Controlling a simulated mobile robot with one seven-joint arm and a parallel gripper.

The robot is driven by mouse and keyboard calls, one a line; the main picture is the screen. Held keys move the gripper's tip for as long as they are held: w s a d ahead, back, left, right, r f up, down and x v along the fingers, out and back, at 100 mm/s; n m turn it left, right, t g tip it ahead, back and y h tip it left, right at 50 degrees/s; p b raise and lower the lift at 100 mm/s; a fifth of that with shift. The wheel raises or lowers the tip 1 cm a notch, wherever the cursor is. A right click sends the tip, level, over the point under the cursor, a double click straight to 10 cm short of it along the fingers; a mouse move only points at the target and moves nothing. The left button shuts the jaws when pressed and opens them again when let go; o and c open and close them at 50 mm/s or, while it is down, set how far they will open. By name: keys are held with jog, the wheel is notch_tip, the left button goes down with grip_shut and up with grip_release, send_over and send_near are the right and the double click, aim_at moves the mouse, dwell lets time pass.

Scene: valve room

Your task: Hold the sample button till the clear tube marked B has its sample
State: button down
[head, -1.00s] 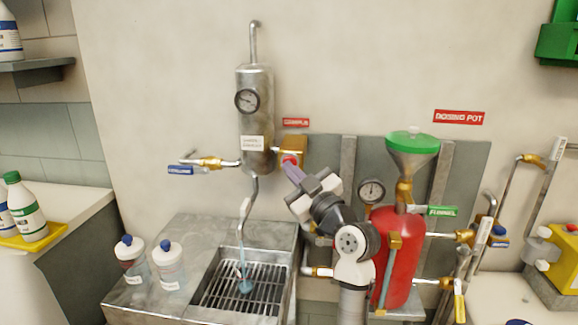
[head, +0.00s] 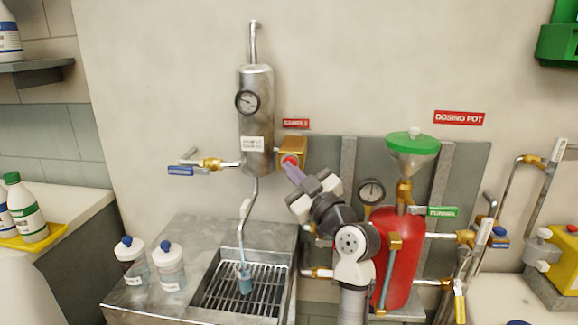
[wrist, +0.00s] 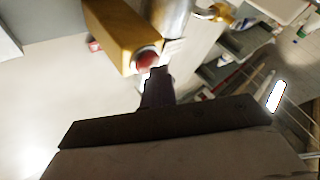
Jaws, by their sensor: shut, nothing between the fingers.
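The red sample button (head: 290,160) sits on the front of a brass box on the wall; it also shows in the wrist view (wrist: 147,60). My gripper (head: 292,169) is shut and empty, with its fingertips at the button, seemingly touching it. In the wrist view the dark fingertips (wrist: 158,74) overlap the button's lower edge; how far it is pressed cannot be told. A clear tube (head: 246,283) with bluish liquid stands on the sink grate under the bent outlet pipe (head: 247,212). Its marking cannot be read.
Two capped, labelled clear containers (head: 168,268) stand on the steel top left of the sink grate (head: 268,292). A steel cylinder (head: 257,120) with a gauge hangs above. The red dosing pot (head: 398,260) with its green funnel stands right, close to my arm.

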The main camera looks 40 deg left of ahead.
dwell(0.5)
jog(key=shift+s+d, duration=0.55)
jog(key=shift+s, duration=0.2)
jog(key=shift+s+d+b, duration=0.15)
jog(key=shift+s+d, duration=0.3)
jog(key=shift+s, duration=0.25)
jog(key=shift+s+d+b, duration=0.2)
jog(key=shift+s+d, duration=0.2)
jog(key=shift+s, duration=0.35)
jog(key=shift+s+d+b, duration=0.15)
jog(key=shift+s+d, duration=0.3)
jog(key=shift+s, duration=0.25)
